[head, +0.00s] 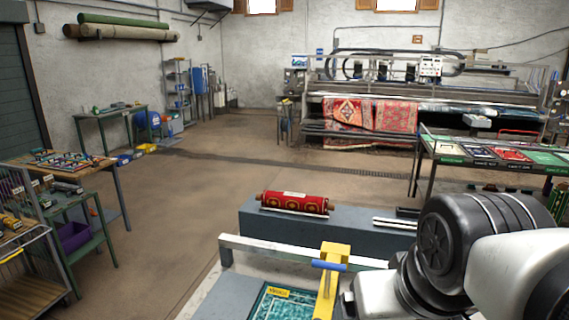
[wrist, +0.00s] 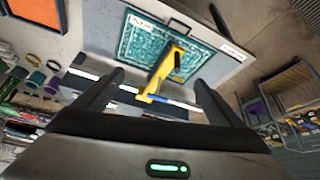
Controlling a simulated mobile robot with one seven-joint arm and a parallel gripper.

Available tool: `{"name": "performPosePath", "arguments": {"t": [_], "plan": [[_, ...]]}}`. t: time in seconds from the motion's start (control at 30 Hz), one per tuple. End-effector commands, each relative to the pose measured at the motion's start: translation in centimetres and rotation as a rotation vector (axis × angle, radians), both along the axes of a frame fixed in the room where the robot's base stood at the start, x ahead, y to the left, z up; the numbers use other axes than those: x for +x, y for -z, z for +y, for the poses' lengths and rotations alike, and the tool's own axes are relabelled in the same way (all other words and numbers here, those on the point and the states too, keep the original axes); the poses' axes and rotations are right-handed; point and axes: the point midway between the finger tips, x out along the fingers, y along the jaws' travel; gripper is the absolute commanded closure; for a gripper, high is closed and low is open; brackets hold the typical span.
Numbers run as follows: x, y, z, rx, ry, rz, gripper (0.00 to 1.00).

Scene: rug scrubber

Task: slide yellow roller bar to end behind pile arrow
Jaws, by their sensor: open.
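The yellow roller bar (head: 333,277) with a blue crosswise handle (head: 329,265) stands over the teal patterned rug (head: 288,304) at the bottom of the head view. In the wrist view the bar (wrist: 173,62) lies slantwise over the rug (wrist: 141,43). My gripper (wrist: 158,78) is open and empty, its two dark fingers on either side of the bar's near end in the picture; contact cannot be told. A small yellow label (head: 279,292) lies by the rug's far edge; I cannot tell whether it is the pile arrow.
A pale rail (head: 300,252) runs along the far side of the rug's table. Behind it, a rolled red rug (head: 294,203) lies on a grey bench (head: 350,226). Side tables (head: 70,163) and a wire cart stand at left. The floor between is open.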

Motion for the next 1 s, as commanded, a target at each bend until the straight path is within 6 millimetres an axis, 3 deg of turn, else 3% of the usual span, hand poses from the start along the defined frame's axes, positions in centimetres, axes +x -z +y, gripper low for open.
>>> {"name": "performPosePath", "arguments": {"t": [0.03,0.17,0.3,0.5,0.63,0.8,1.0], "plan": [[0.0,0.1,0.1,0.006,0.009,0.000,0.19],[1.7,0.5,0.7,0.003,-0.016,0.059,0.41],[5.7,1.7,2.1,-0.016,-0.092,0.186,0.63],[11.6,4.7,4.6,-0.047,-0.204,0.362,0.63],[14.2,6.5,6.0,-0.061,-0.253,0.439,0.63],[15.4,7.5,6.7,-0.069,-0.278,0.479,0.63],[15.4,9.7,6.7,-0.070,-0.280,0.485,0.63]]}}
